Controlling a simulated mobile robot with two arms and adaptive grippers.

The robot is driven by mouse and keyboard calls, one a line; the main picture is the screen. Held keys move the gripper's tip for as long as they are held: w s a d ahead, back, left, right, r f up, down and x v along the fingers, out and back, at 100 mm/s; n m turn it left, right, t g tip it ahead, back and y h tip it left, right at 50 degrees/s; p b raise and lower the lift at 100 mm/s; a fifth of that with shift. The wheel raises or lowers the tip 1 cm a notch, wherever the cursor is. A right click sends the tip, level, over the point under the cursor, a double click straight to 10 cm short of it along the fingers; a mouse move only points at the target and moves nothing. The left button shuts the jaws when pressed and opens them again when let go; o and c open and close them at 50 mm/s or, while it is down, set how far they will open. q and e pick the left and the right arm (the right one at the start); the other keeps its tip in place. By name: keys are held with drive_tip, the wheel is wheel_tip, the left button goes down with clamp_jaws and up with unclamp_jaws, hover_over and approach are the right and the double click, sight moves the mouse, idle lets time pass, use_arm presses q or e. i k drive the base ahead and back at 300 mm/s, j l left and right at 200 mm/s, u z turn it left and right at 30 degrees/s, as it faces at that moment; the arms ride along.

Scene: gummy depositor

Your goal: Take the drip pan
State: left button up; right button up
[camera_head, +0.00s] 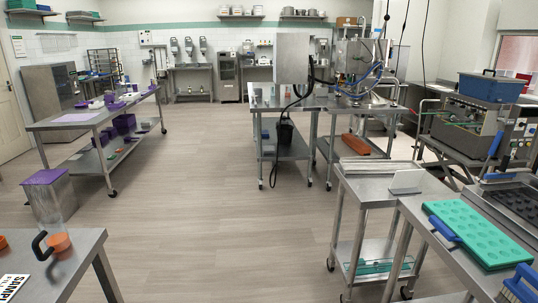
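Neither of my grippers is in view. I cannot tell for certain which thing is the drip pan. A flat, shallow metal piece (378,169) lies along the back of the small steel cart (365,188) at the right, and its shape is hard to make out. The machine with a blue bin (492,87) on top stands at the far right, and no pan clearly shows under it.
A green mould (478,232) lies on the right-hand table beside a dark tray (515,200). A steel table (60,262) with an orange-lidded item (58,242) is at the near left. The middle floor is clear.

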sight(349, 166)
drive_tip(key=i+z, duration=0.1)
drive_tip(key=i, duration=0.35)
drive_tip(key=i+j+z, duration=0.15)
drive_tip(key=i, duration=0.3)
drive_tip(key=i+j+z, duration=0.1)
drive_tip(key=i, duration=0.4)
drive_tip(key=i+j+z, duration=0.1)
drive_tip(key=i, duration=0.35)
